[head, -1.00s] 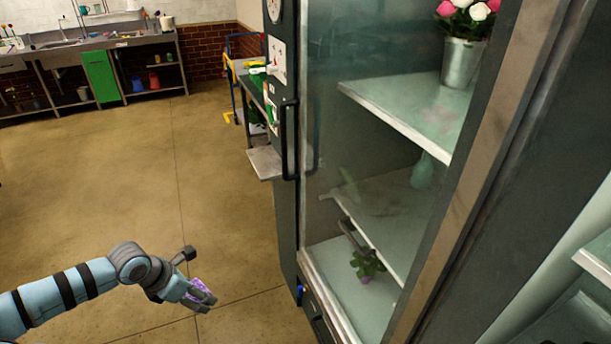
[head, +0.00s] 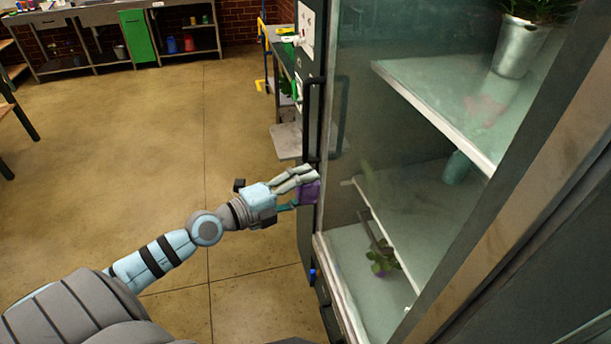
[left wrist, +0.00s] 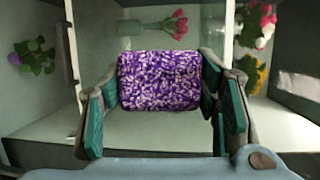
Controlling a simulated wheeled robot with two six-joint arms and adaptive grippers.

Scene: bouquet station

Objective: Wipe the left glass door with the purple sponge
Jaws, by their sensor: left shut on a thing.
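The purple sponge (head: 311,193) is held in my left gripper (head: 304,187), whose fingers are shut on its sides. In the left wrist view the sponge (left wrist: 160,80) sits between the fingertips, speckled purple and white. The left glass door (head: 350,140) is closed, with a dark frame and a long black handle (head: 307,115). In the head view the sponge overlaps the door's frame just below the handle. I cannot tell whether it touches the door. Faint pinkish (head: 485,108) and greenish marks show in the glass area. My right gripper is not in view.
Behind the glass are shelves (head: 430,105), a metal flower bucket (head: 518,47) and a small plant (head: 381,263) low down. A cart (head: 285,140) stands beyond the cabinet's left side. The floor to the left is open.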

